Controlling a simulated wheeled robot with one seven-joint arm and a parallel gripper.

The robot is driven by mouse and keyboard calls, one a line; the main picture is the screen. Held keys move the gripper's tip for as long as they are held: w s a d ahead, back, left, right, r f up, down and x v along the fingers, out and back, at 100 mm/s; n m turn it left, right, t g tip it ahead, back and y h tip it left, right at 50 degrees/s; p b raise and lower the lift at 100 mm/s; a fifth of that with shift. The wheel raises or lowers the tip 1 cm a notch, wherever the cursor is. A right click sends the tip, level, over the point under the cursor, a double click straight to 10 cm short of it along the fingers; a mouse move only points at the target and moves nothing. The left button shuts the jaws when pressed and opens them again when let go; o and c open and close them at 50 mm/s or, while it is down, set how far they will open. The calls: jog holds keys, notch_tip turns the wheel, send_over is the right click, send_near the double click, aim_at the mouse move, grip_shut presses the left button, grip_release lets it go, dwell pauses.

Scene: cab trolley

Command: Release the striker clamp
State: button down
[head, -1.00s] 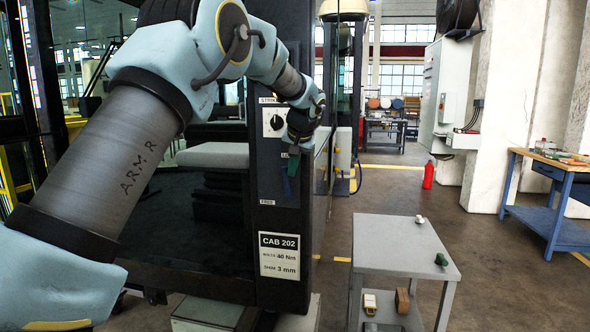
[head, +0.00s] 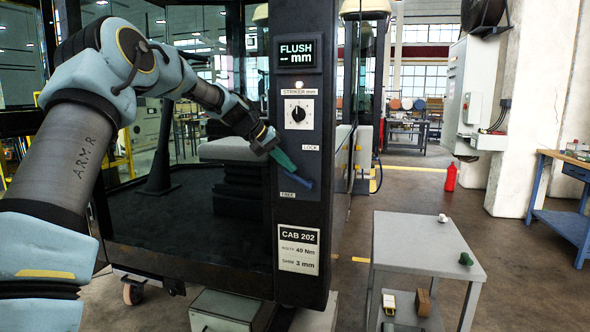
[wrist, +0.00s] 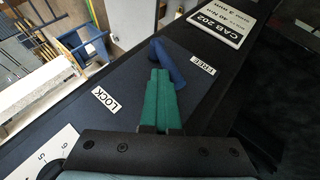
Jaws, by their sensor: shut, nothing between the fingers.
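The striker clamp is a blue lever (head: 297,180) on the dark cab post, lying slantwise just above the FREE label (head: 290,196) and below the LOCK label (head: 311,148). In the wrist view the lever (wrist: 170,62) lies beside the FREE label (wrist: 203,64), with its near part partly behind my fingers. My gripper (head: 292,167), with green fingers, is shut and empty. Its tips (wrist: 160,75) are close to the lever; I cannot tell whether they touch it.
Above the lever are the striker dial (head: 298,113) and a FLUSH display (head: 297,53) reading dashes. A CAB 202 plate (head: 298,249) is below. A grey trolley (head: 425,245) with small parts stands at the right.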

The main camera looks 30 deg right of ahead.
aim_at(279, 178)
jog(key=f+h+b, duration=0.1)
jog(key=w+a+f+n+g+h+b, duration=0.1)
jog(key=b, duration=0.1)
jog(key=f+g+h+b, duration=0.1)
jog(key=shift+w+a+f+h, duration=0.2)
jog(key=shift+w+a+h, duration=0.1)
jog(key=shift+a, duration=0.05)
jog(key=shift+w+a+f+b, duration=0.1)
jog(key=shift+f+b, duration=0.25)
jog(key=shift+b, duration=0.4)
jog(key=shift+a+f, duration=0.1)
jog(key=shift+f, duration=0.05)
